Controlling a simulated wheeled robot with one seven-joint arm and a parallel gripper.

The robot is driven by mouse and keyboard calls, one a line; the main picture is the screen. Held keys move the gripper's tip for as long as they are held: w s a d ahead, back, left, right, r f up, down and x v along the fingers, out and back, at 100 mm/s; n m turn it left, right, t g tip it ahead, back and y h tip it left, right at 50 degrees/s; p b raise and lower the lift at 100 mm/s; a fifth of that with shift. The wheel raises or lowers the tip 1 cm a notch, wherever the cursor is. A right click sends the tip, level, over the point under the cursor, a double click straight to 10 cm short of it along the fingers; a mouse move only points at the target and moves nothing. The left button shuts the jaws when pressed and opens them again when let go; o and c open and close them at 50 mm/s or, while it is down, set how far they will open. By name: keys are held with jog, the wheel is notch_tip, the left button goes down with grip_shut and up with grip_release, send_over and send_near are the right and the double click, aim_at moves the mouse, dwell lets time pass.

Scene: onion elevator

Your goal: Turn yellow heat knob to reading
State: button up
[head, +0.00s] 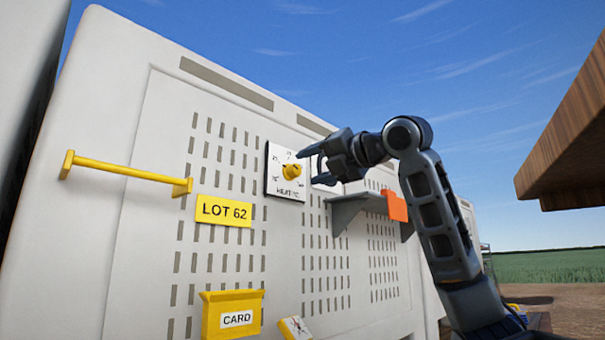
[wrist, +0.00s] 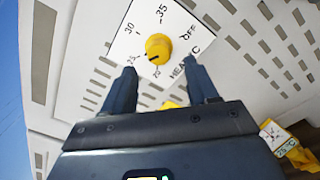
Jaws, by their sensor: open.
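The yellow heat knob (head: 291,171) sits on a white dial plate (head: 272,185) on the grey perforated wall. In the wrist view the knob (wrist: 158,48) has a dark mark on its lower-left side, toward the 20 and 25 labels; the exact reading is unclear. The plate (wrist: 181,22) also shows 30, 35, OFF and HEAT °C. My gripper (head: 311,162) is just right of the knob in the head view. In the wrist view my gripper (wrist: 162,80) is open and empty, its fingers apart, with the knob ahead between them.
A yellow handle bar (head: 125,173) and LOT 62 sign (head: 223,211) are left of the dial. A small card (wrist: 279,137) reads what looks like 25 °C. A grey shelf (head: 352,204) with an orange block (head: 396,206) is right.

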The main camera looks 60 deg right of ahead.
jog(key=v, duration=0.2)
jog(key=shift+s+a, duration=0.1)
jog(key=shift+s, duration=0.3)
dwell(0.3)
